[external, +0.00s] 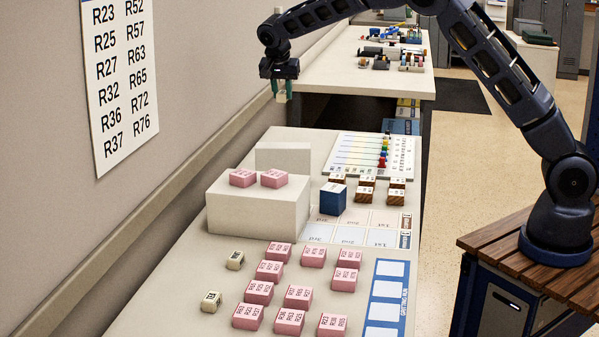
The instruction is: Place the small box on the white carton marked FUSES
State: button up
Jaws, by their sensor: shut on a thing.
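My gripper (282,90) hangs at the upper middle, pointing down, with its fingers shut on a small cream box (282,98). The box is held in the air, clear of the table surface. Below it stand two plain white cartons: a smaller one (283,157) at the back, and a larger one (257,212) in front, with two pink boxes (258,178) on top. No FUSES marking is readable on either carton from this side, so I cannot tell which one bears it. The smaller carton's top looks bare.
Two more cream boxes (235,260) and several pink boxes (298,296) lie on the near table (160,290). Right of the cartons are a dark blue box (333,198), several brown blocks (366,188) and a board with coloured pegs (360,152). The wall runs close at left.

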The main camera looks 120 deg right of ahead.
aim_at(284, 144)
notch_tip(284, 144, down, 14)
jog(key=shift+r, duration=0.1)
dwell(0.5)
jog(key=o, duration=0.9)
jog(key=shift+o, duration=0.2)
jog(key=v, duration=1.2)
